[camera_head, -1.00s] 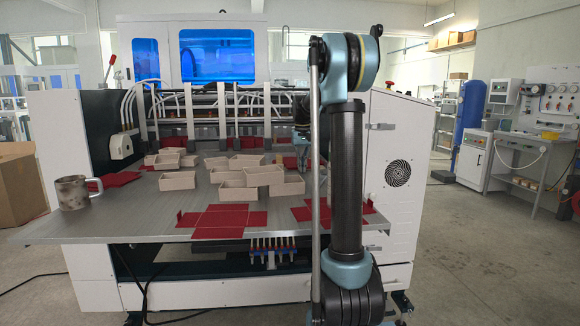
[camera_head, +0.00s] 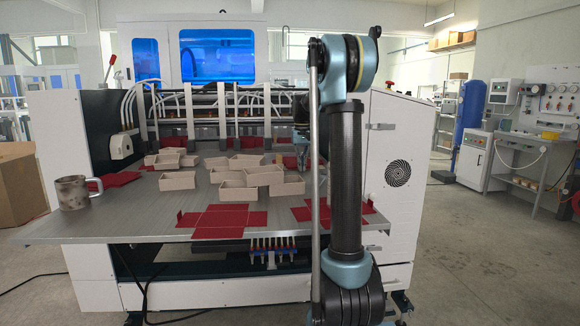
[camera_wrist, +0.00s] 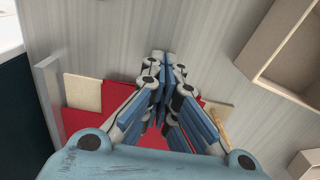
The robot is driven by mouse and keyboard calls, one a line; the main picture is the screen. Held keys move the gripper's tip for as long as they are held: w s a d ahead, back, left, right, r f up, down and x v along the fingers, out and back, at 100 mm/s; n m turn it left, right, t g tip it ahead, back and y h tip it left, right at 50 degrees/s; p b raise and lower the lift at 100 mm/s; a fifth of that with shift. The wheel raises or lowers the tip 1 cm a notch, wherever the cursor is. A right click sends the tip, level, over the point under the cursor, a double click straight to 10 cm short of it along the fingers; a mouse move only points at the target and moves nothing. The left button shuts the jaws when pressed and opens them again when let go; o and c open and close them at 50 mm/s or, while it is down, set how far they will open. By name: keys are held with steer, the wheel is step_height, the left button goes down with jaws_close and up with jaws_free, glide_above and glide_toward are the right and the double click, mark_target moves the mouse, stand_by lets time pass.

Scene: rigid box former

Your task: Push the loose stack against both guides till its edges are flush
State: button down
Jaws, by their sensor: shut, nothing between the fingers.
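In the wrist view my gripper (camera_wrist: 163,60) has its fingers together with nothing between them. Red sheets (camera_wrist: 76,121) lie below and behind the fingers and are largely hidden by my gripper. A grey upright plate (camera_wrist: 50,100) stands along their left side, and a tan piece (camera_wrist: 83,92) lies at their upper left edge. A thin wooden strip (camera_wrist: 217,118) shows to the right of the fingers. Which of these are the guides, and whether the sheet edges are flush, I cannot tell. In the head view my gripper (camera_head: 302,148) is small and partly hidden by my arm.
Several open tan boxes (camera_head: 238,184) stand mid-table; one box (camera_wrist: 285,50) shows at upper right in the wrist view. A red cross-shaped blank (camera_head: 222,220) lies at the front edge. A mug (camera_head: 73,192) stands at the left. The grey table (camera_head: 140,215) is bare between them.

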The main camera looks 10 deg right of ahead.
steer(key=shift+w, duration=1.1)
steer(key=shift+r, duration=0.1)
step_height(320, 180, up, 9)
steer(key=s, duration=0.1)
stand_by(1.2)
steer(key=shift+s, duration=0.2)
